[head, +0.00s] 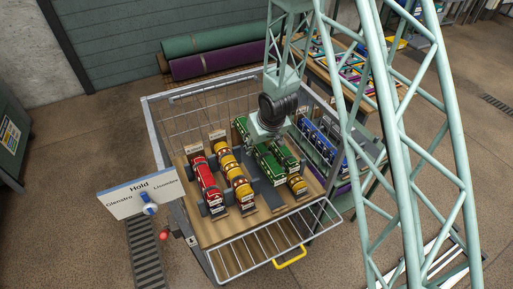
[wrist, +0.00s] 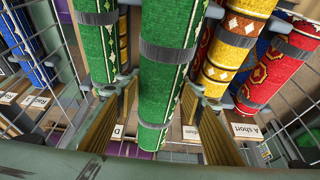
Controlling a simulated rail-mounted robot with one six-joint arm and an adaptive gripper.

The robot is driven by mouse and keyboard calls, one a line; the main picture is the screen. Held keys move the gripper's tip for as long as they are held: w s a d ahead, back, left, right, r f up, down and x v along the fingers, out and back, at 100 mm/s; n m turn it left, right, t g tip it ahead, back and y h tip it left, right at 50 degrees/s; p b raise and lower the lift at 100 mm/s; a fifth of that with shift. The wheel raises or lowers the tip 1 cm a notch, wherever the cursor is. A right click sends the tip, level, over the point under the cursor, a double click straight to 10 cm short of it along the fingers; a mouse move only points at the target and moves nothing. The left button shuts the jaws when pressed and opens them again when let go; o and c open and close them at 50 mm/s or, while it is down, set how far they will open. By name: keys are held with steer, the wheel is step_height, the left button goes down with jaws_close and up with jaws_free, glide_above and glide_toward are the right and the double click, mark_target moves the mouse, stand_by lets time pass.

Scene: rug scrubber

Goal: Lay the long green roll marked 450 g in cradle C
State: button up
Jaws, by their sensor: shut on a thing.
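The long green roll (wrist: 155,110) has white diamond trim and grey bands. In the wrist view it lies between the two wooden-faced fingers of my gripper (wrist: 157,100), which is shut on it. In the head view the roll (head: 267,164) slants toward the front of the wire-sided bench, right of a yellow roll, and my gripper (head: 268,137) hides part of it. I cannot tell whether it touches a cradle. Its 450 g mark is not readable. Cradle C's label cannot be made out; a label with D (wrist: 118,131) shows left of the roll in the wrist view.
A red roll (head: 208,182) and the yellow roll (head: 233,175) lie to the left in the head view. A Hold sign (head: 139,196) is at front left.

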steer(key=shift+f, duration=0.15)
steer(key=b, duration=0.9)
glide_above(256, 171)
steer(key=s, duration=0.1)
steer(key=shift+s+d+f, duration=0.1)
steer(key=shift+d+f, duration=0.1)
steer(key=shift+f, duration=2.9)
steer(key=shift+d+f, duration=0.15)
steer(key=shift+f, duration=2.95)
steer(key=shift+f, duration=0.55)
steer(key=o, duration=1.2)
steer(key=shift+c, duration=0.2)
steer(key=shift+s+r, duration=0.1)
steer(key=shift+r, duration=0.05)
steer(key=shift+v, duration=5.85)
